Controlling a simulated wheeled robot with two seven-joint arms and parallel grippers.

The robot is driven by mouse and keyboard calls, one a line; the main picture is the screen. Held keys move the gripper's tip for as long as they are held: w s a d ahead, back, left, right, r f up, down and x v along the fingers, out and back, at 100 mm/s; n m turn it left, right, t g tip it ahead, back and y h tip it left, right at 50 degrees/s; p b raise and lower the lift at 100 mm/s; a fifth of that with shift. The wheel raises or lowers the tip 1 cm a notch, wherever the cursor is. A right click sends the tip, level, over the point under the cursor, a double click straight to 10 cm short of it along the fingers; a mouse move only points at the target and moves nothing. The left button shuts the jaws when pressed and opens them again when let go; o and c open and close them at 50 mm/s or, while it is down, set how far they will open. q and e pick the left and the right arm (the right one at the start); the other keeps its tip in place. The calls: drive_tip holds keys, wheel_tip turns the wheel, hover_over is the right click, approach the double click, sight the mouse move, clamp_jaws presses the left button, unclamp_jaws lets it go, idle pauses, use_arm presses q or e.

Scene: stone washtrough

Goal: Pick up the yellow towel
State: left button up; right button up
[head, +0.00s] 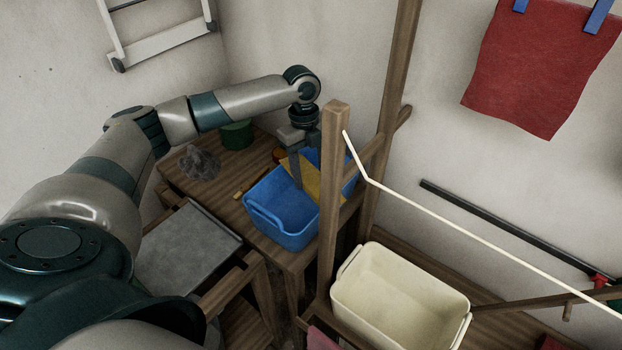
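The yellow towel (309,180) is in the blue basket (283,222) on the wooden table, partly hidden by a wooden post and my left gripper. My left gripper (297,180) points down into the basket, with one finger showing right beside the towel. The other finger is hidden or unclear, so I cannot tell whether it grips the cloth. My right gripper is not in view.
A wooden post (334,200) stands in front of the basket. A cream tub (400,300) sits at the lower right, with a pale line above it. A green pot (237,135) and a grey cloth heap (199,164) lie on the table. A red cloth (540,70) hangs from blue pegs.

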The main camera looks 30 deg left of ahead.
sight(311, 176)
use_arm(q)
wheel_tip(311, 176, up, 10)
drive_tip(key=b, duration=0.2)
drive_tip(key=shift+b, duration=0.35)
idle(0.3)
idle(0.4)
